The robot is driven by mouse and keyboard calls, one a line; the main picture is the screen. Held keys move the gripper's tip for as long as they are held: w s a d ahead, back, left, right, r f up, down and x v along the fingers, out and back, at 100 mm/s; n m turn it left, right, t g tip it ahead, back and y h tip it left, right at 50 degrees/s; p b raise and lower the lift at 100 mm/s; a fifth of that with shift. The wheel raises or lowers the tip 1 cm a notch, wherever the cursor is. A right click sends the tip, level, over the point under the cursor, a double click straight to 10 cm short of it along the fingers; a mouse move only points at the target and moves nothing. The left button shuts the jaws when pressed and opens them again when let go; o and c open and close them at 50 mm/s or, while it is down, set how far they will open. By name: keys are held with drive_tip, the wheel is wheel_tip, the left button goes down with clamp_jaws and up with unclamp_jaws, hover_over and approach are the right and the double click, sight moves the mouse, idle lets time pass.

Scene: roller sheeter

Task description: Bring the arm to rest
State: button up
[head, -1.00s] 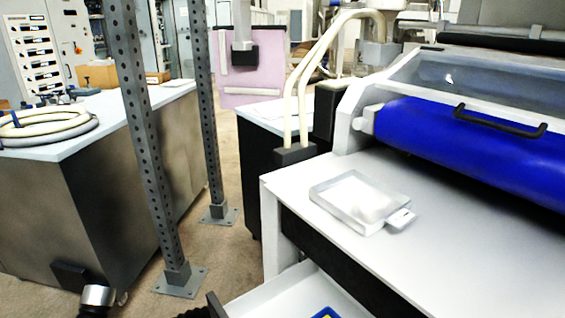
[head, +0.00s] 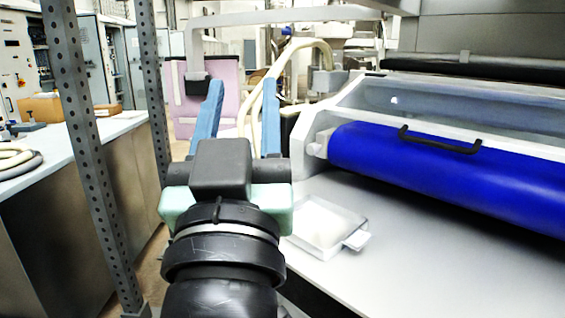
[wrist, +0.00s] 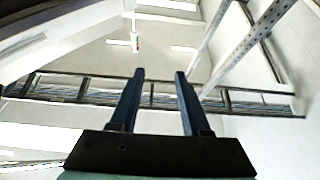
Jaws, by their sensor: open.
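My gripper (head: 243,105) is in the middle of the head view, its two blue fingers spread apart and pointing away from me. Nothing is between them. My dark wrist and arm rise from the bottom of the picture. In the wrist view my gripper (wrist: 160,75) is also open and empty, facing a pale ceiling with beams.
A clear shallow tray (head: 325,228) with a tab sits on the white machine table (head: 420,260), right of my arm. A blue roller (head: 440,170) with a black handle lies behind it. Perforated posts (head: 88,150) and a bench (head: 110,130) stand at left.

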drive_tip(key=s+d+r+t+p, duration=0.2)
drive_tip(key=s+d+r+t, duration=0.2)
drive_tip(key=s+r, duration=0.5)
wheel_tip(320, 180, up, 16)
drive_tip(key=w+p, duration=0.1)
drive_tip(key=p, duration=1.5)
drive_tip(key=shift+w+a+r+m+g+h, duration=0.2)
drive_tip(key=shift+w+m+g+h, duration=0.1)
drive_tip(key=shift+w+m+h, duration=0.1)
